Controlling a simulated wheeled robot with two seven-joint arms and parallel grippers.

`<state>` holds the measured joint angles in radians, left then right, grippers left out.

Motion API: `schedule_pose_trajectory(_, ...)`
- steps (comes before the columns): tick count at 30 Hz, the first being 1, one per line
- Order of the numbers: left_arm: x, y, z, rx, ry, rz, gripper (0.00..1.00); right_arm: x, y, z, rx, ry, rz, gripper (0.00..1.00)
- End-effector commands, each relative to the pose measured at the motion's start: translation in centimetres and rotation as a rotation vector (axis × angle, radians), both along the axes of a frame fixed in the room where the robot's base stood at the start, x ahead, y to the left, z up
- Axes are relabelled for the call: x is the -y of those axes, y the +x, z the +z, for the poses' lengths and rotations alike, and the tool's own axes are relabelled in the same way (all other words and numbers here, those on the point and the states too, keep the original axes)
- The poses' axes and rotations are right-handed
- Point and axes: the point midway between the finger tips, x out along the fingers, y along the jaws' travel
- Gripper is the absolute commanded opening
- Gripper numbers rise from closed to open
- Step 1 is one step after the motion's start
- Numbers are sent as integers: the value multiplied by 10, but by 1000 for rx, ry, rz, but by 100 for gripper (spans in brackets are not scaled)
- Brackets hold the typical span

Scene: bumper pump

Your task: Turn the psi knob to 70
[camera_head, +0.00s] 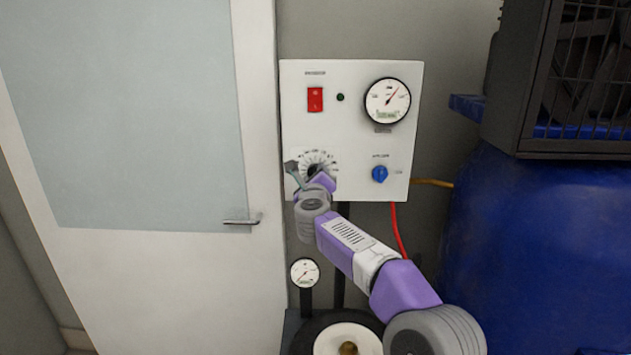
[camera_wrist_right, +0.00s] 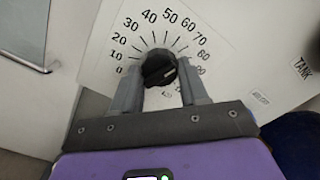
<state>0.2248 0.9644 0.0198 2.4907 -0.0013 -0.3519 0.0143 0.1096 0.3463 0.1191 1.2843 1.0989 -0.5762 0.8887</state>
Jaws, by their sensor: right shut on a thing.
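The psi knob (camera_wrist_right: 159,68) is black and round, on a white panel, with a printed dial of numbers from 0 at its left over 50 at the top to 90 at its right. A short light mark on its face lies towards the right side; I cannot tell the exact number. My right gripper (camera_wrist_right: 160,82) has its two grey fingers on either side of the knob, shut on it. In the head view, the right gripper (camera_head: 305,176) reaches the dial at the panel's lower left and partly hides the knob. My left gripper is not in view.
The control panel (camera_head: 345,125) also bears a red switch (camera_head: 315,99), a round gauge (camera_head: 387,101) and a blue knob (camera_head: 379,174). A white door with a handle (camera_head: 241,220) is at left. A small gauge (camera_head: 304,272) stands below. A blue tank (camera_head: 545,250) fills the right.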

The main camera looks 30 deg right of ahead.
Motion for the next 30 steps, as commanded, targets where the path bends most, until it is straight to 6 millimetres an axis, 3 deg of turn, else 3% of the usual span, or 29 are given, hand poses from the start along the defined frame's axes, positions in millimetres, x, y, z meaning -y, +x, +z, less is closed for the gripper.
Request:
schedule_pose_trajectory(19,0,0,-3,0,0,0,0,0,0,0,26,43,1,13)
schedule_pose_trajectory(20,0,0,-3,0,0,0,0,0,0,0,26,43,0,47)
schedule_pose_trajectory(24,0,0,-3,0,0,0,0,0,0,0,26,42,0,68)
schedule_pose_trajectory(30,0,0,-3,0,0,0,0,0,0,0,26,42,0,69)
